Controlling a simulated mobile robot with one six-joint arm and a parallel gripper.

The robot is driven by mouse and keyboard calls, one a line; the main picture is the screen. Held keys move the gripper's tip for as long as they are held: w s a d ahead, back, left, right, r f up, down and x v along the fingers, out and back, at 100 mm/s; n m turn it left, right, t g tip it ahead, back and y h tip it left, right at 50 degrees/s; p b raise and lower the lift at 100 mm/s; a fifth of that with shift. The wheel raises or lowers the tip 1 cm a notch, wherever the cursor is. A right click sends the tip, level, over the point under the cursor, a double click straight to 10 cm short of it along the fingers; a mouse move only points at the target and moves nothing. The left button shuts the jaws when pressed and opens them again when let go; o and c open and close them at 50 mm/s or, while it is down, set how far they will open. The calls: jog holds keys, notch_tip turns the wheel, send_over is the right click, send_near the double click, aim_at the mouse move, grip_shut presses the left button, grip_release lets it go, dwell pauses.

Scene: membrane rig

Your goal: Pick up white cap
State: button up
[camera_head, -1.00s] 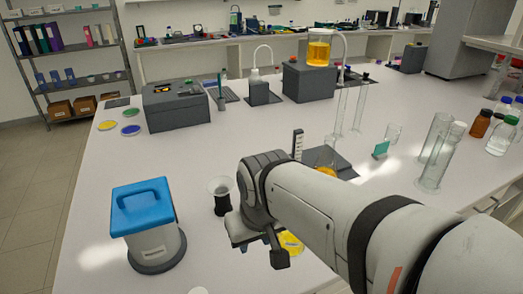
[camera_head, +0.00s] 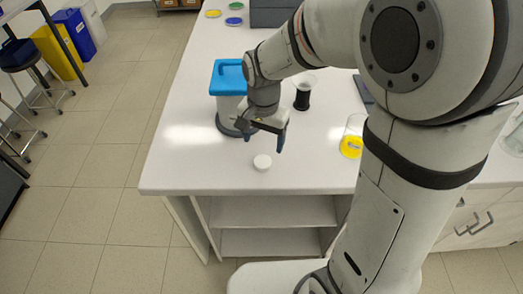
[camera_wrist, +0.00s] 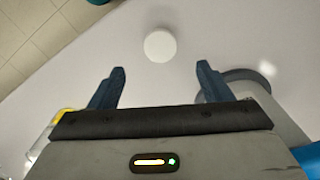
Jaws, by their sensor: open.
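The white cap (camera_head: 262,162) is a small round piece lying on the white table near its front edge. In the wrist view the white cap (camera_wrist: 160,46) lies ahead of the fingertips, roughly centred between them. My gripper (camera_head: 263,144) is open and empty above the table, just behind the cap in the head view. In the wrist view my gripper (camera_wrist: 161,70) shows its two dark fingers spread apart, with nothing between them. The cap is fully visible and not touched.
A blue-lidded container (camera_head: 230,80) stands close behind and left of my gripper. A black cup with a clear funnel top (camera_head: 303,98) and a glass with yellow contents (camera_head: 352,145) stand to the right. The table (camera_head: 180,170) is clear around the cap.

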aim_at(263, 161)
notch_tip(263, 161, down, 8)
jog(key=shift+f+p, duration=0.1)
jog(key=shift+p, duration=0.35)
jog(key=c, duration=1.1)
